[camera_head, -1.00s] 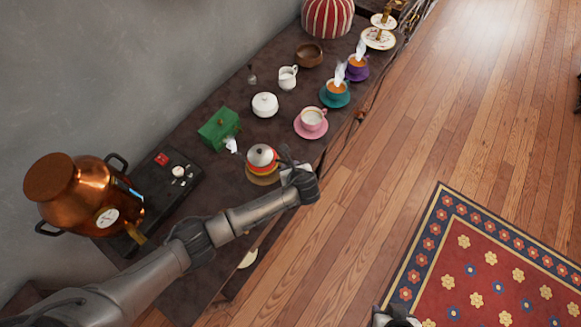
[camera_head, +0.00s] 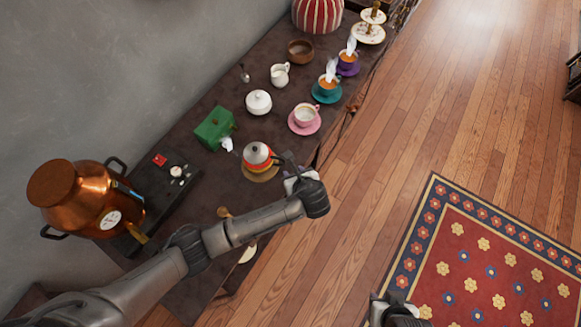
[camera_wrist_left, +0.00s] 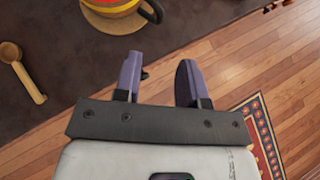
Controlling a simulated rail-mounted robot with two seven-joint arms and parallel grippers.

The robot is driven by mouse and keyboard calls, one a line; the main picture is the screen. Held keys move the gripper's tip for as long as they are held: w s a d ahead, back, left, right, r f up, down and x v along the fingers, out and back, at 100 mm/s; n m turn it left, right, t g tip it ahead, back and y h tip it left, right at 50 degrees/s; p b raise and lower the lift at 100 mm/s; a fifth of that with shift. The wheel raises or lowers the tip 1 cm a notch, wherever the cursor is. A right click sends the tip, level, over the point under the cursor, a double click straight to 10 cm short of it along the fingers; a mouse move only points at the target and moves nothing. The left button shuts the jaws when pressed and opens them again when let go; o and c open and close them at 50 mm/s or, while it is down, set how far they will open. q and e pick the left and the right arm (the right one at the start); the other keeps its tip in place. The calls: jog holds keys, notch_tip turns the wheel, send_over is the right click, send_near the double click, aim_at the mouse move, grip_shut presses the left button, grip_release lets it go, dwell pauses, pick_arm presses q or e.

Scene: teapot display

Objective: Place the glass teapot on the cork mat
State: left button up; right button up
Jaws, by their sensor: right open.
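The glass teapot (camera_head: 257,154), with a silver lid and bands of red, orange and yellow, stands upright on the round tan cork mat (camera_head: 262,177). In the left wrist view, the lower teapot (camera_wrist_left: 108,5) and its dark handle show at the top edge, with the mat (camera_wrist_left: 118,24) under it. My left gripper (camera_head: 289,166) is to the right of the teapot. In the wrist view its two purple fingers (camera_wrist_left: 159,75) are spread, with nothing between them, and are apart from the handle. My right gripper (camera_head: 390,304) is open at the bottom, over the floor by the rug.
A wooden spoon (camera_wrist_left: 22,72) lies near the mat. A green box (camera_head: 214,128), white sugar bowl (camera_head: 258,102), pink cup (camera_head: 305,116) and several other tea things stand farther along the table. A copper samovar (camera_head: 80,205) is at left. Open floor lies right.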

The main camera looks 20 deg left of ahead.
pick_arm(q)
jog(key=shift+v, duration=0.95)
jog(key=s+a+f+n+g+h, duration=0.2)
jog(key=s+n+g+h, duration=0.15)
jog(key=s+n, duration=0.8)
jog(key=s+a+r+n+h, duration=0.1)
jog(key=s+a+r+n, duration=0.1)
jog(key=s+a+n, duration=0.4)
jog(key=s+a+r+n+h, duration=0.1)
jog(key=s+a+r+n, duration=0.2)
jog(key=s+a+n, duration=0.3)
jog(key=s+n, duration=0.3)
jog(key=shift+r+h, duration=0.25)
jog(key=shift+h, duration=0.1)
